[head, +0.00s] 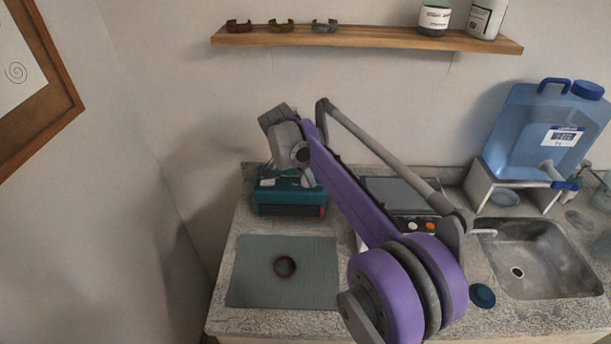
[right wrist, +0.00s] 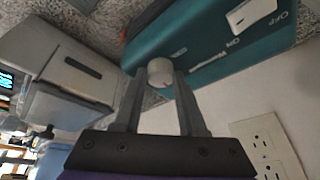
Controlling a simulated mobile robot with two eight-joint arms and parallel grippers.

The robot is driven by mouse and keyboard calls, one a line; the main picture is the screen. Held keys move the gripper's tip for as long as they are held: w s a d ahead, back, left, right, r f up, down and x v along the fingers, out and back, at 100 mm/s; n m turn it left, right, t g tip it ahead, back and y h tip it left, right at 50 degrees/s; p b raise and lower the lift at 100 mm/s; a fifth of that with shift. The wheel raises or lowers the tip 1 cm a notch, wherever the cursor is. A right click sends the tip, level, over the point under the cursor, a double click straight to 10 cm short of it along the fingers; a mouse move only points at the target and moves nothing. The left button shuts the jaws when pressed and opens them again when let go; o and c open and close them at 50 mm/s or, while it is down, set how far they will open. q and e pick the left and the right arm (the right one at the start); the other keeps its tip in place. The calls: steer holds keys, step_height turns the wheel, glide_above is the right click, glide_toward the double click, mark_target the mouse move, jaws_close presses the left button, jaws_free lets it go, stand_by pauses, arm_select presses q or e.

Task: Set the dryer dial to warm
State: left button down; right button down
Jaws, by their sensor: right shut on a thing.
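The teal dryer (head: 263,197) stands on the counter at the back, behind the grey mat. It also fills the top right of the right wrist view (right wrist: 215,45), with printed labels, among them ON and OFF, and a white switch (right wrist: 250,13). The round pale dial (right wrist: 160,72) sits on the dryer's face. My right gripper (right wrist: 160,80) is shut on the dial, with one finger on each side. In the head view my right arm hides the dial. My left gripper is out of view.
A hotplate (head: 400,190) is partly behind my right arm. The sink (head: 545,262) and a blue water container (head: 535,125) are at right. A wall outlet (right wrist: 266,146) is near the dryer. A shelf (head: 350,38) hangs above.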

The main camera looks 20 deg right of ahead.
steer(key=shift+c, duration=2.4)
jaws_free()
steer(key=shift+r, duration=0.1)
steer(key=v, duration=1)
steer(key=shift+r+p, duration=0.3)
steer(key=shift+p, duration=0.1)
steer(key=shift+s+a, duration=0.1)
steer(key=shift+s, duration=0.05)
steer(key=s+a+f+n+t+y, duration=0.1)
steer(key=s+f+n, duration=0.3)
steer(key=s, duration=0.6)
steer(key=s+a+f+n+t+y, duration=0.1)
steer(key=s+a+f+n, duration=0.2)
steer(key=s+f+n, duration=0.2)
steer(key=s+a+f+n+t+y, duration=0.1)
steer(key=s+a+f+n+y, duration=0.1)
steer(key=s+f+n, duration=0.3)
steer(key=shift+s+f+t, duration=0.1)
steer(key=shift+s+f, duration=0.7)
steer(key=shift+s, duration=0.8)
steer(key=shift+s+f+t, duration=0.1)
steer(key=shift+s+f, duration=0.7)
steer(key=shift+s, duration=0.85)
steer(key=shift+s+f+t, duration=0.1)
steer(key=shift+s+f, duration=0.7)
steer(key=shift+s, duration=0.8)
